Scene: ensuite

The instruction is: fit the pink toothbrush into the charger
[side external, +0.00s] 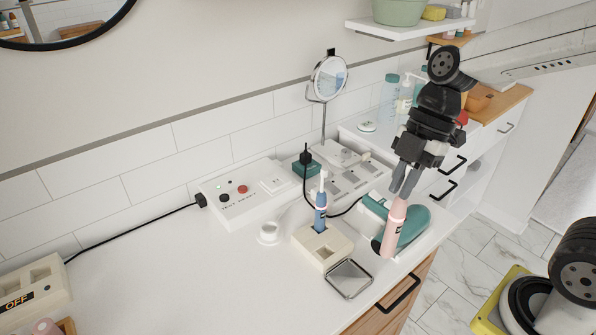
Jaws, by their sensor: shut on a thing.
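The pink toothbrush (396,226) is held upright, tilted slightly, between the fingers of my gripper (404,184), which is shut on its upper part. Its lower end is near the counter's front edge, in front of a teal object; I cannot tell whether it touches anything. A cream block (336,247) stands left of it, with a blue toothbrush (320,216) upright in it and an opening beside that. A small white round base (269,234) with a raised middle stands further left. I cannot tell for sure which of these two is the charger.
A square metal-framed dish (348,279) lies in front of the cream block. The teal object (408,222) is behind the pink toothbrush. A black cable loops near the blue toothbrush. A white socket box (245,192) and a standing mirror (328,78) are behind. The left counter is mostly clear.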

